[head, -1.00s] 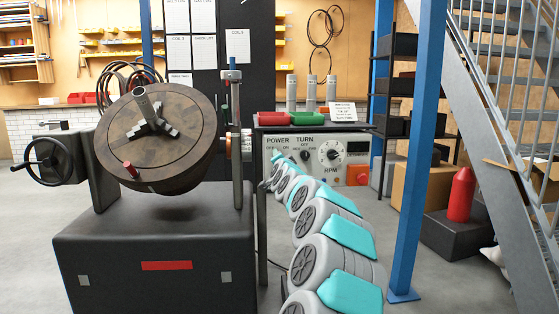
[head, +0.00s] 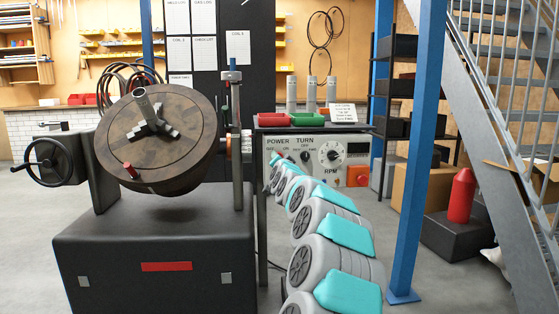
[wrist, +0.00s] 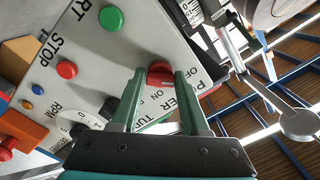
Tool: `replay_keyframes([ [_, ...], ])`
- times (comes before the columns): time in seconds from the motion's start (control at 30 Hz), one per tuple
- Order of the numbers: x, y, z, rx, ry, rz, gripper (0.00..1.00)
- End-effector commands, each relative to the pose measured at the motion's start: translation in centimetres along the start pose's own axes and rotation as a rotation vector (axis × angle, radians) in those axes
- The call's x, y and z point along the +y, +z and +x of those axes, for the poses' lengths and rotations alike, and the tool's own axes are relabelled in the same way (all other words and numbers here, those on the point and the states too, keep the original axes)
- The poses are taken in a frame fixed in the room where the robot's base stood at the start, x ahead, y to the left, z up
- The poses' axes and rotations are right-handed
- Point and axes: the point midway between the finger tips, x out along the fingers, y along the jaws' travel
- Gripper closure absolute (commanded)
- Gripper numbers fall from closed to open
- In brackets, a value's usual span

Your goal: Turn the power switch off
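The control panel (head: 335,160) stands right of the big coil machine in the head view. It fills much of the wrist view too (wrist: 85,60), seen sideways. Its red power switch (wrist: 160,74) is a knob beside the POWER, OFF and ON lettering. My gripper (wrist: 161,76) has two green fingers, set apart, one on each side of the knob. The knob shows between the fingertips; I cannot tell whether they touch it. Its exact pointer direction is unclear. In the head view my arm covers the panel's lower left, and my gripper cannot be made out.
A green button (wrist: 111,19), a red stop button (wrist: 67,69) and the RPM dial (wrist: 75,125) lie close by on the panel. The coil machine (head: 155,250) stands left, a blue post (head: 420,150) right. A shelf with red and green trays sits above the panel.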

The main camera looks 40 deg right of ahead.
Motion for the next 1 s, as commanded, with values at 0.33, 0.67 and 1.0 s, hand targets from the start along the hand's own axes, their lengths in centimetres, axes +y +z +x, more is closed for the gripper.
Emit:
replay_keyframes([
  [0.33, 0.0, -0.1, 0.0, 0.002, -0.001, 0.001, 0.28],
  [0.67, 0.0, -0.1, -0.8, 0.001, -0.001, 0.003, 0.28],
  [1.0, 0.0, -0.1, -4.8, 0.001, -0.001, 0.002, 0.28],
])
